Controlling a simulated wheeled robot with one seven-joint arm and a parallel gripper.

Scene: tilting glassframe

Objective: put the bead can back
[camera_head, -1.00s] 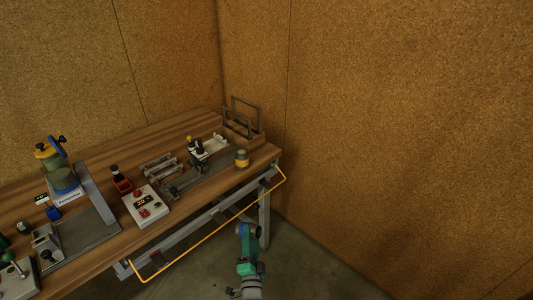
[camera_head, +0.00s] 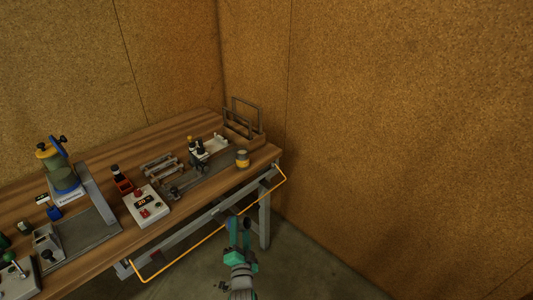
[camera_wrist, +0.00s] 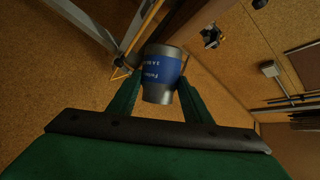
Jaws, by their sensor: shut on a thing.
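A metal can with a blue label (camera_wrist: 161,73) is between the green fingers of my gripper (camera_wrist: 160,98) in the wrist view. The gripper is shut on it, with one finger on each side. The label's lettering appears upside down in that view. The held can does not show clearly in the head view, where my teal arm is low in front of the bench's right end.
The wooden bench (camera_head: 150,137) holds a control box (camera_head: 145,205), a red bin (camera_head: 122,184), a clamp fixture (camera_head: 197,150) and a rack with upright frames (camera_head: 244,125). A yellow rail (camera_head: 195,243) runs along its front. Cork walls close in behind and right. The floor (camera_head: 310,255) at right is clear.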

